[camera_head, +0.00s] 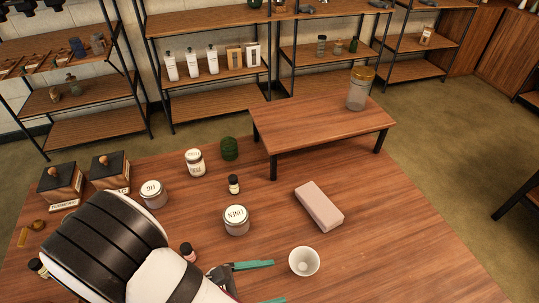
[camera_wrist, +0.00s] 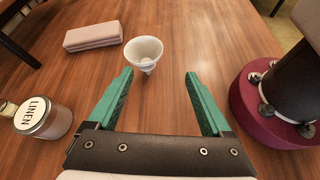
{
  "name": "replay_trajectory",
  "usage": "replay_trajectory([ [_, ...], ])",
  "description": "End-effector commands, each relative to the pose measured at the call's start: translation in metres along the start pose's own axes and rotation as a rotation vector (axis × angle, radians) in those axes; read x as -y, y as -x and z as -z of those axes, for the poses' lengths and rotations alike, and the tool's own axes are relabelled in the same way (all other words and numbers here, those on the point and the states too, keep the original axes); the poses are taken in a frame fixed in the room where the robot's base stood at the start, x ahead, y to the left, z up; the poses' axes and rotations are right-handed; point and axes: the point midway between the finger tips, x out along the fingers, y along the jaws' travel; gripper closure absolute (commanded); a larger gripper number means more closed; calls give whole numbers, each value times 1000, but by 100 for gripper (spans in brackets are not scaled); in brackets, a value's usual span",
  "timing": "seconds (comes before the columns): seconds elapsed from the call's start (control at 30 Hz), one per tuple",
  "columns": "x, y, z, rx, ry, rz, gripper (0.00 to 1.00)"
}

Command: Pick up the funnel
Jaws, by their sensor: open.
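The funnel (camera_head: 304,261) is white with a wide round mouth facing up, and stands on the wooden table (camera_head: 410,262). In the wrist view the funnel (camera_wrist: 144,51) shows its bowl and a narrow lower part, ahead of my gripper and a little left of the middle between the fingers. My gripper (camera_wrist: 158,76) has green fingers that are spread open with nothing between them. In the head view my gripper (camera_head: 272,283) is left of the funnel, apart from it, with its fingers pointing right. Part of the lower finger is cut off by the frame's bottom edge.
A pink block (camera_head: 319,206) lies behind the funnel. A LINEN jar (camera_head: 236,220), a small dark bottle (camera_head: 234,184) and other jars stand to the left. A small raised table (camera_head: 320,122) holds a gold-lidded jar (camera_head: 360,89). The table right of the funnel is clear.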

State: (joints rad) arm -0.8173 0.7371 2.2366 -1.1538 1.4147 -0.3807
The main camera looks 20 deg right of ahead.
Motion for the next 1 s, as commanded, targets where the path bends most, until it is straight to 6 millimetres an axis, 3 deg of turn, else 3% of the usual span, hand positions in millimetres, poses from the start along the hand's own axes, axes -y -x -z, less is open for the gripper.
replay_trajectory([
  [0.1,-6,-2,27,72,190,-146,17],
  [0.2,-9,-10,34,92,241,-185,17],
  [0.5,-22,-90,28,92,240,-177,17],
  [0.67,-26,-110,26,90,239,-180,17],
  [0.9,-30,-154,22,90,237,-178,17],
  [1.0,-32,-159,22,88,236,-182,17],
])
